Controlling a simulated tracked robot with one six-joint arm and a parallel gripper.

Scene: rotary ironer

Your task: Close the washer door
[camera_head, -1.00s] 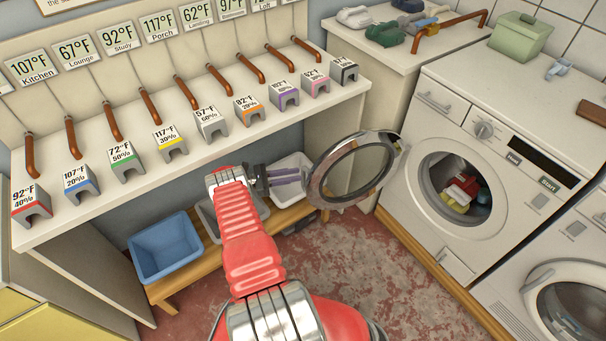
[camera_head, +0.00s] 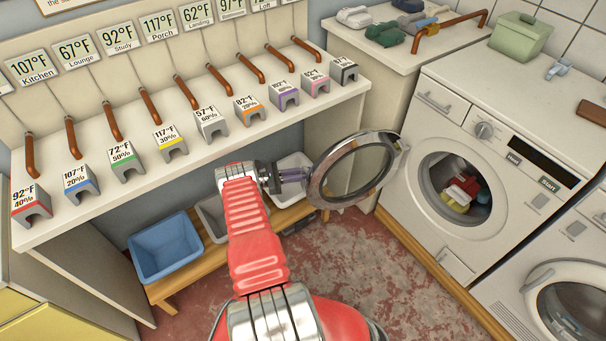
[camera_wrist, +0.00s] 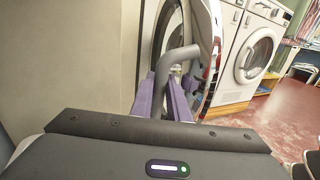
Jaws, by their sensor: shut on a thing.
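The washer door (camera_head: 319,184), a round glass pane in a metal ring, stands swung wide open to the left of its white washer (camera_head: 408,205). Coloured laundry (camera_head: 461,190) shows inside the round opening. My gripper (camera_head: 303,174) is at the door's left edge. In the wrist view my gripper's purple fingers (camera_wrist: 166,98) are shut on the grey door handle (camera_wrist: 182,55), which curves up in front of the door (camera_wrist: 171,30). The exact contact is partly hidden by the fingers.
A second washer (camera_head: 560,260) stands at the right. A shelf (camera_head: 110,200) with several labelled blocks runs along the left. Below it, a wooden bench (camera_head: 185,282) holds a blue bin (camera_head: 165,248) and paler bins. Red floor (camera_head: 350,260) lies clear before the washer.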

